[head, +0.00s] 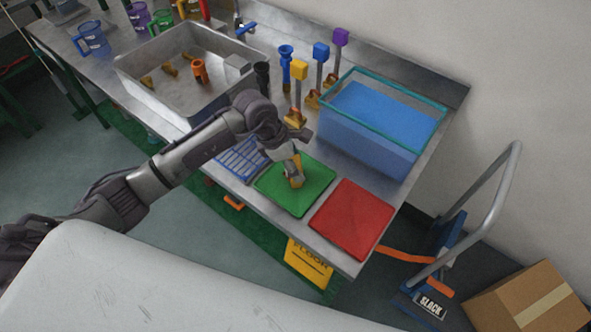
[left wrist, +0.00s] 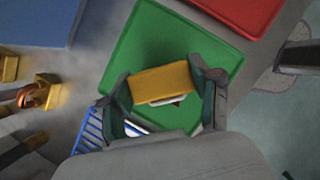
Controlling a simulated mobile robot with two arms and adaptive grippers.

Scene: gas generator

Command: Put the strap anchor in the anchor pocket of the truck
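My left gripper (head: 293,172) is over the green board on the bench. In the left wrist view its fingers (left wrist: 166,90) close on the two ends of a yellow block (left wrist: 162,82). A small white and red bit shows beneath the block. I cannot tell whether the block touches the board. The truck (head: 448,240), a blue hand truck with a grey loop handle, stands on the floor at the right. An orange strap (head: 402,256) runs between the bench and the truck. An orange piece (head: 440,289) is low on the truck, above a "SLACK" label. I cannot pick out the anchor pocket. My right gripper is out of view.
The green board (head: 268,185) and red board (head: 352,220) lie at the bench's near end. A clear tank of blue liquid (head: 365,145), upright colored-top pieces and a sink (head: 150,95) stand behind and left. A cardboard box (head: 530,300) is right of the truck.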

